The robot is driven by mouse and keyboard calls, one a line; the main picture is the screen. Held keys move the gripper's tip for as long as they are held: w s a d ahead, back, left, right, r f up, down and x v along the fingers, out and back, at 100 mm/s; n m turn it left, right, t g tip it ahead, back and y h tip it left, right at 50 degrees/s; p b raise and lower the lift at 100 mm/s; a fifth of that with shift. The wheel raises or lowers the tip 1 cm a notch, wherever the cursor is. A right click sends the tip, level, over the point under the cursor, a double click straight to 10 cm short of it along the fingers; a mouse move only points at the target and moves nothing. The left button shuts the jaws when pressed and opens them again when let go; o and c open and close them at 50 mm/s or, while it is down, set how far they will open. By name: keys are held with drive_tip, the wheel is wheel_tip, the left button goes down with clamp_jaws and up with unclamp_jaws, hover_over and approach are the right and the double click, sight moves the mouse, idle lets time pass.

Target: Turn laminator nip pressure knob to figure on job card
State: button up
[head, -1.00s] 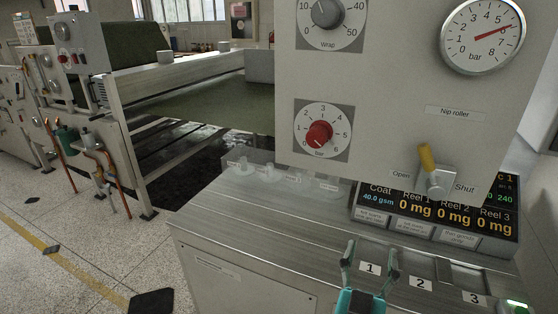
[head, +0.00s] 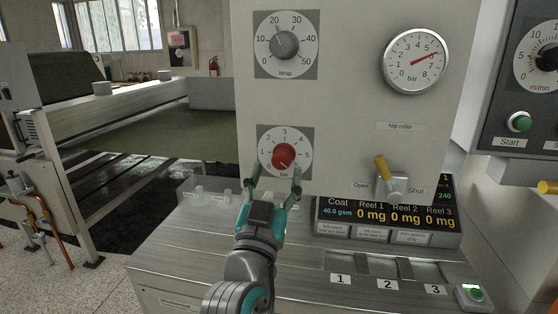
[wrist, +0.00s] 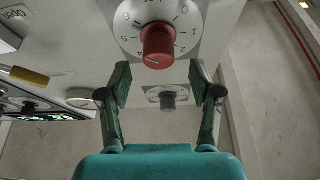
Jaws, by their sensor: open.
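The red knob (head: 284,156) sits on a white dial (head: 268,139) marked "bar", low on the grey panel. The exact figure it points to is not clear. My gripper (head: 276,180) is open just in front of and below the knob, partly covering the dial's lower edge. In the wrist view the knob (wrist: 158,46) stands beyond the two open fingers (wrist: 160,82), roughly centred between them, and nothing is between the fingertips. The dial appears upside down there. No job card is identifiable.
A grey Wrap knob (head: 285,42) is above. A round gauge (head: 415,62) reads about 6 bar. A yellow-handled lever (head: 384,172) marked Open and Shut stands to the right, above a display (head: 390,213).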

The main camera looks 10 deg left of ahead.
sight(281, 164)
drive_tip(key=shift+x, duration=2.3)
drive_tip(key=c, duration=1.1)
drive_tip(key=shift+c, duration=0.2)
drive_tip(key=shift+n+y, duration=0.4)
drive_tip(key=shift+n, duration=0.2)
drive_tip(key=n+y, duration=0.2)
drive_tip(key=n, duration=0.3)
drive_tip(key=shift+y, duration=0.4)
drive_tip(key=shift+n+g+y, duration=0.5)
drive_tip(key=shift+n+y, duration=0.4)
drive_tip(key=shift+n, duration=1.3)
